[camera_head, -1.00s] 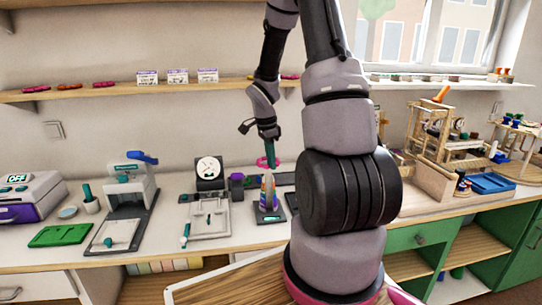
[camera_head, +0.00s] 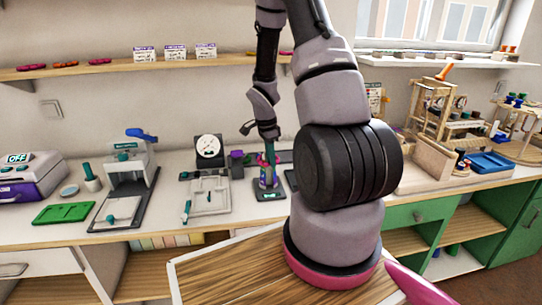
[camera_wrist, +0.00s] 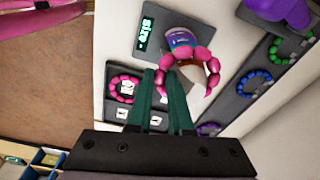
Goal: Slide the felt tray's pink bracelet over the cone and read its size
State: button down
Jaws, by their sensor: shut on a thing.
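The pink bracelet (camera_wrist: 213,66) of large beads is held at the tips of my gripper's green fingers (camera_wrist: 166,82) in the wrist view. My gripper is shut on its near side. The loop appears around the sizing cone (camera_wrist: 181,38), whose coloured bands show beyond the beads. How closely the beads touch the cone I cannot tell. In the head view my gripper (camera_head: 269,150) is at the top of the cone (camera_head: 268,174), and the bracelet is small there. The dark cone base has a display (camera_wrist: 146,34) with "size" in green letters; no further reading is legible.
Another pink-red bracelet (camera_wrist: 111,82) lies on a dark board with small cards. A dark tray (camera_wrist: 240,103) holds green, blue and purple bracelets. A dial gauge (camera_head: 209,147) and a press (camera_head: 128,170) stand left of the cone; a wooden frame stands right.

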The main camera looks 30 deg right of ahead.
dwell(0.4)
jog(key=c, duration=0.6)
grip_release()
jog(key=shift+o, duration=0.2)
jog(key=shift+w+r, duration=0.1)
jog(key=shift+w+r, duration=0.1)
jog(key=shift+r, duration=1.95)
jog(key=shift+s+r, duration=0.2)
jog(key=shift+r, duration=2.65)
